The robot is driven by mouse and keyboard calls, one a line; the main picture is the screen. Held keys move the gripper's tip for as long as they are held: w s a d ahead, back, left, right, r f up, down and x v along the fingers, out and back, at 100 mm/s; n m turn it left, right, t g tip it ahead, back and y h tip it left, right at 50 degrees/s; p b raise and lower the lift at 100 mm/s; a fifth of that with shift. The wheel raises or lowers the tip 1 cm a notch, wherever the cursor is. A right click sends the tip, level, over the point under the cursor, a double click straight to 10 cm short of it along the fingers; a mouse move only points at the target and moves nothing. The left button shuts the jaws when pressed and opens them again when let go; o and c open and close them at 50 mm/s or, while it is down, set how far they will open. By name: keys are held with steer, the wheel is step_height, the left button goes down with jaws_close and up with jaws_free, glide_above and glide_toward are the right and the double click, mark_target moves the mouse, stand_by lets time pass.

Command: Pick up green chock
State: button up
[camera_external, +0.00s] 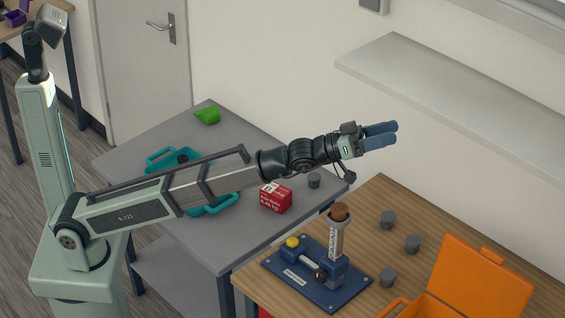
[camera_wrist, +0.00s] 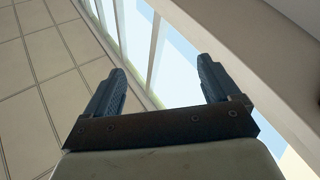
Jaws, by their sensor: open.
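The green chock (camera_external: 207,116) is a small bright green wedge at the back corner of the grey table (camera_external: 240,240), in the external view. My gripper (camera_external: 396,134) is high up and far to the right of it, pointing right, over the space behind the wooden table. Its blue-grey fingers are apart with nothing between them. In the wrist view the open fingers (camera_wrist: 164,83) point up at a window and the ceiling. The chock does not show in the wrist view.
The wooden table (camera_external: 390,180) holds a blue fixture (camera_external: 318,275), grey cylinders (camera_external: 388,219) and an orange case (camera_external: 485,280). A shelf (camera_external: 450,95) juts from the wall.

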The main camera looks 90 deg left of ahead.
steer(key=a+f+g+y, duration=0.1)
steer(key=a+f+y, duration=0.15)
steer(key=a, duration=0.65)
steer(key=a+f+m+g+y, duration=0.2)
steer(key=a+f+g+y, duration=0.15)
steer(key=a+f, duration=0.4)
steer(key=a+f+m+g+y, duration=0.2)
steer(key=a+f+g, duration=0.2)
steer(key=f, duration=0.6)
steer(key=n+g+h, duration=0.6)
steer(key=n+g, duration=0.8)
steer(key=n, duration=1.3)
glide_above(208, 110)
steer(key=a, duration=0.2)
step_height(208, 110, down, 23)
step_height(208, 110, down, 8)
steer(key=shift+w+f, duration=0.15)
steer(key=shift+s+f, duration=0.15)
steer(key=shift+f, duration=1.2)
steer(key=shift+s+f, duration=0.15)
steer(key=shift+f, duration=1.2)
